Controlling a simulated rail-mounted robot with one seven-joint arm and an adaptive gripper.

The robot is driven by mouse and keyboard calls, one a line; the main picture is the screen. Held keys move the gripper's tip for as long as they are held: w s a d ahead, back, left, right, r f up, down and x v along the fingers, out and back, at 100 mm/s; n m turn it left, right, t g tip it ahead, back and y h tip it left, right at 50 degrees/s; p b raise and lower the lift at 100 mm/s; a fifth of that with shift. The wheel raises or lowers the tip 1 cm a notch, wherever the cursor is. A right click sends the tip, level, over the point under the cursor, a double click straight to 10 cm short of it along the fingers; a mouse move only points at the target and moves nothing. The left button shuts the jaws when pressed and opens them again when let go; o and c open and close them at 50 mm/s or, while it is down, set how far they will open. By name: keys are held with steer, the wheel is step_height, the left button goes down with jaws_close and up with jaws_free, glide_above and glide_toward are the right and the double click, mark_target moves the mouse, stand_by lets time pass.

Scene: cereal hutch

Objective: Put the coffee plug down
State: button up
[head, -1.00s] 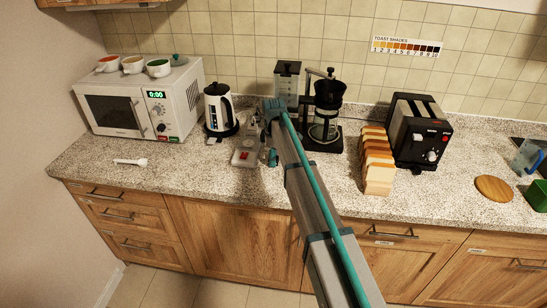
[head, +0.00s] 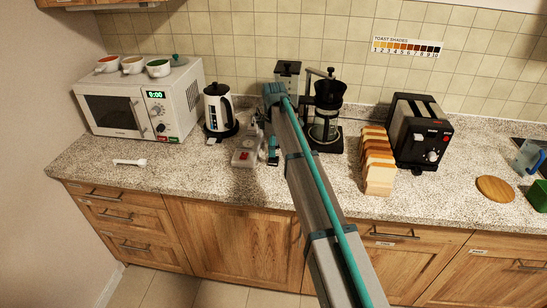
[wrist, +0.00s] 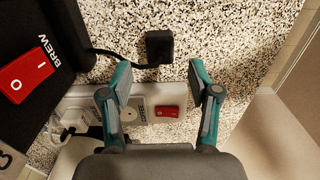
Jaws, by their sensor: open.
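The coffee plug, a black block with a black cord (wrist: 159,46), lies on the speckled counter in the wrist view. It is just beyond and between the spread fingertips of my gripper (wrist: 158,76), with clear space on both sides. My gripper is open and holds nothing. The white power strip (wrist: 75,100) with a lit red switch (wrist: 167,111) lies below the plug in the wrist view, partly hidden by my fingers. The strip also shows in the head view (head: 245,156), left of my gripper. I cannot make out the plug in the head view.
The coffee maker (head: 322,130) stands right of my arm; its red BREW switch (wrist: 27,75) shows in the wrist view. The kettle (head: 218,108) and microwave (head: 140,100) stand left. Bread slices (head: 377,165) and a toaster (head: 418,130) stand right. The front counter is mostly clear.

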step_height(320, 180, up, 8)
steer(key=b, duration=0.1)
steer(key=shift+f, duration=0.25)
